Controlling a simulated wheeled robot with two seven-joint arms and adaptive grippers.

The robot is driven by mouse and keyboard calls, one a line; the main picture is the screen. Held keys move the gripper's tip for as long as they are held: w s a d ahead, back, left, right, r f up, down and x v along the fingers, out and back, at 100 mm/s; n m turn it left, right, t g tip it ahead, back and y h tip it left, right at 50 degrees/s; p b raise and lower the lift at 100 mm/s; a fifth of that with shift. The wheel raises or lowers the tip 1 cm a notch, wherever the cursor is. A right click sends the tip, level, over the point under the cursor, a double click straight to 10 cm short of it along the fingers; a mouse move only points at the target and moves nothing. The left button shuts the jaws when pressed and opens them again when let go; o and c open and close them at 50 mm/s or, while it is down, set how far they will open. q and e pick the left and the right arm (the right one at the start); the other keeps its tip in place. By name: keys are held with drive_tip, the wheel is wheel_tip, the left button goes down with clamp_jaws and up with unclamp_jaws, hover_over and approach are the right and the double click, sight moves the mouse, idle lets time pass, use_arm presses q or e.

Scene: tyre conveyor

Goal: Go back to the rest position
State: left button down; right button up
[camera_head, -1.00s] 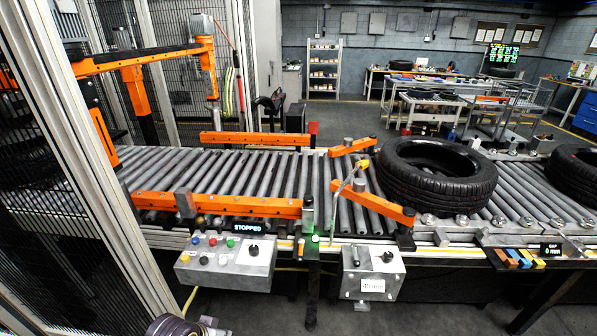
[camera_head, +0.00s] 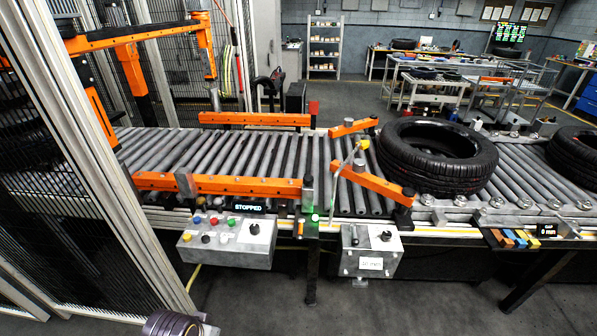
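Part of my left arm (camera_head: 181,325) shows at the bottom edge, left of the middle; its gripper is out of the picture. My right arm and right gripper do not show. A roller conveyor (camera_head: 230,152) runs across the view, and its display (camera_head: 249,207) reads STOPPED. A black tyre (camera_head: 437,157) lies flat on the rollers right of the orange guide arms (camera_head: 372,184). A second tyre (camera_head: 577,150) lies further right, cut by the picture edge.
A grey control box (camera_head: 228,241) with coloured buttons and a smaller box (camera_head: 371,251) hang on the conveyor's front side. A mesh fence (camera_head: 75,190) stands at the left. Shelves (camera_head: 324,48) and a workbench stand behind. The floor in front is clear.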

use_arm(q)
drive_tip(key=s+f+g, duration=0.1)
drive_tip(key=s+f, duration=0.1)
drive_tip(key=f, duration=1.5)
drive_tip(key=s+f, duration=0.2)
drive_tip(key=f, duration=1.4)
drive_tip(key=s+a+f, duration=0.2)
drive_tip(key=s+f, duration=0.7)
drive_tip(key=s, duration=0.1)
drive_tip(key=s+a+f+g, duration=0.1)
drive_tip(key=s+a+f, duration=0.1)
drive_tip(key=s+f, duration=0.7)
drive_tip(key=shift+s+f+b, duration=0.4)
drive_tip(key=shift+s, duration=0.8)
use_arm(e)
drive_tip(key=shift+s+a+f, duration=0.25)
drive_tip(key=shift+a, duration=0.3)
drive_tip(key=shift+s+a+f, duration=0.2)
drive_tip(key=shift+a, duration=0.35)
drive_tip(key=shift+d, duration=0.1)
